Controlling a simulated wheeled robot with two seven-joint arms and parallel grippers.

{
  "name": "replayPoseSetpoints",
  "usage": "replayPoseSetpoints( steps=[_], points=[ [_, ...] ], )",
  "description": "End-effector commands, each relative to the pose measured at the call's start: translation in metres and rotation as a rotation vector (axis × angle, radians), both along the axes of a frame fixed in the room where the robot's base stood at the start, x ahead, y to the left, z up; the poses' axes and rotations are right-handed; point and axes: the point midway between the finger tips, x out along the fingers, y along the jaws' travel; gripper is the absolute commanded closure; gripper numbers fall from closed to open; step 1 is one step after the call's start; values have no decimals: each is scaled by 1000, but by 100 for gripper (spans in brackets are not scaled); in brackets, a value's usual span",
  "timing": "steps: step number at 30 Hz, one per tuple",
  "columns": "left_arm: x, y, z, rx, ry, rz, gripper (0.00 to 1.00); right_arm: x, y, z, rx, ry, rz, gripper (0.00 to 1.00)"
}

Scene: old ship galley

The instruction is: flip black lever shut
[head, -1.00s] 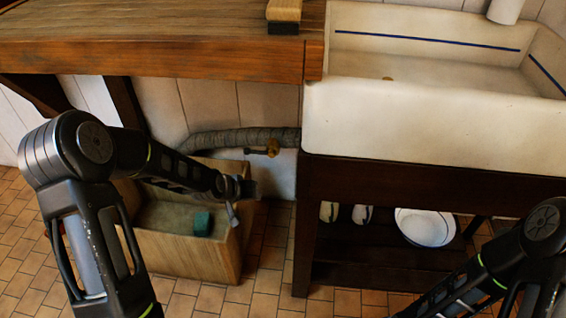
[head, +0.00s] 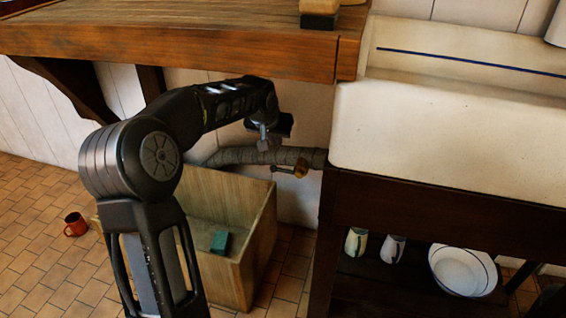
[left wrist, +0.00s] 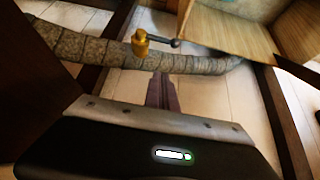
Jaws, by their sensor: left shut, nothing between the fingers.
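The black lever (head: 282,169) sits on a brass valve (head: 300,169) on the wrapped grey pipe under the counter. In the head view it points left from the brass body, roughly along the pipe. In the left wrist view the black lever (left wrist: 166,42) points right from the brass valve (left wrist: 140,48), with a round knob at its end. My left gripper (head: 268,143) is shut and empty, just above and left of the valve. Its closed fingers (left wrist: 163,88) show apart from the lever in the wrist view. My right gripper is out of view.
A wooden box (head: 255,245) with a teal block (head: 220,241) inside stands below the pipe. The counter edge (head: 170,50) overhangs my arm. A white sink (head: 440,130) and dark stand (head: 440,205) are to the right. An orange mug (head: 75,224) lies on the floor.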

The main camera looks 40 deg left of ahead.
Motion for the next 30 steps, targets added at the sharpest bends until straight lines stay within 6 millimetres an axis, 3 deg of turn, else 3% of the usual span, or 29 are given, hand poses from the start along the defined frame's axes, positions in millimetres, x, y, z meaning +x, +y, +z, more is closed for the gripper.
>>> replayPoseSetpoints(
  steps=[8, 22, 30],
  points=[
    [8, 2, -14, -1, 0, -1, 100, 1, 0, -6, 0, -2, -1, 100],
    [53, 17, -88, -3, 1, -2, 100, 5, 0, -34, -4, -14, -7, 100],
    [47, 16, -120, -1, -1, 0, 100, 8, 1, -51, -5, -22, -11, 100]
  ],
)
